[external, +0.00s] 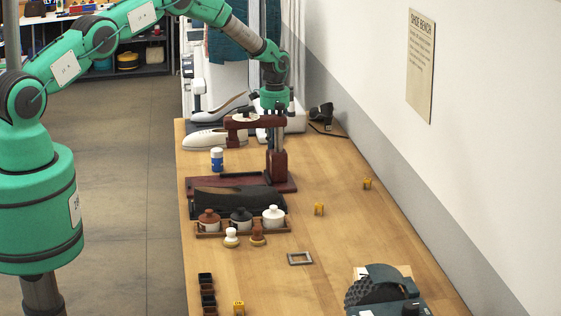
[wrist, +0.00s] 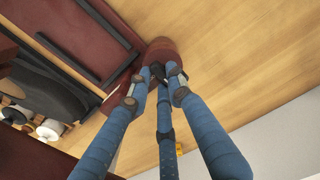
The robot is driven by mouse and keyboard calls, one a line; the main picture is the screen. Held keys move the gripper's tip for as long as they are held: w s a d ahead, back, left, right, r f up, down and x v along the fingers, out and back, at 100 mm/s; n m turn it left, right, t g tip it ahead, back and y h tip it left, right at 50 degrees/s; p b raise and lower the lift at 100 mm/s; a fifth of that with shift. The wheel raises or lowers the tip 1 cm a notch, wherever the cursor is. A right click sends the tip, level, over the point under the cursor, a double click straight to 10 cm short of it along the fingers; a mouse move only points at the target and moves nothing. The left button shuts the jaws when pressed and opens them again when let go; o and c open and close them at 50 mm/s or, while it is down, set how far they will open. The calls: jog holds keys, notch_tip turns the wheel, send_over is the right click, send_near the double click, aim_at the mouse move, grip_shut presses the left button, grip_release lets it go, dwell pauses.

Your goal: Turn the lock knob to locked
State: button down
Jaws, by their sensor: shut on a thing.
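A dark red press stand (external: 277,170) stands on the bench, with a base plate, an upright post and a crossbar (external: 240,124) near the top. My gripper (external: 277,142) points straight down at the post, partly hidden by the crossbar. In the wrist view its blue fingers (wrist: 160,80) come together at a small dark part beside the rounded reddish-brown end (wrist: 163,48) of the stand. They are shut on this part, which looks like the lock knob. The fingertips cover most of it, so I cannot read its turned position.
A blue-and-white jar (external: 217,159) and white shoes (external: 213,138) are to the left. Small yellow pieces (external: 319,209) lie on the clear right side near the wall.

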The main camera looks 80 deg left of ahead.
jog(key=shift+f+m+b, duration=0.1)
jog(key=shift+m+b, duration=0.3)
jog(key=shift+b, duration=0.2)
jog(key=m+b, duration=0.2)
jog(key=shift+m+b, duration=0.3)
jog(key=shift+b, duration=0.1)
jog(key=m+b, duration=0.3)
jog(key=m, duration=0.1)
jog(key=shift+s+a+m, duration=0.1)
jog(key=shift+s+m, duration=0.05)
jog(key=shift+m, duration=0.15)
jog(key=m+b, duration=0.2)
jog(key=m, duration=0.3)
jog(key=shift+a, duration=0.1)
jog(key=m+b, duration=0.1)
jog(key=m, duration=0.3)
jog(key=shift+a+m+b, duration=0.1)
jog(key=shift+m+b, duration=0.2)
jog(key=shift+r, duration=0.2)
jog(key=c, duration=1.6)
grip_release()
jog(key=shift+s, duration=0.1)
jog(key=shift+o, duration=0.2)
jog(key=shift+f, duration=0.1)
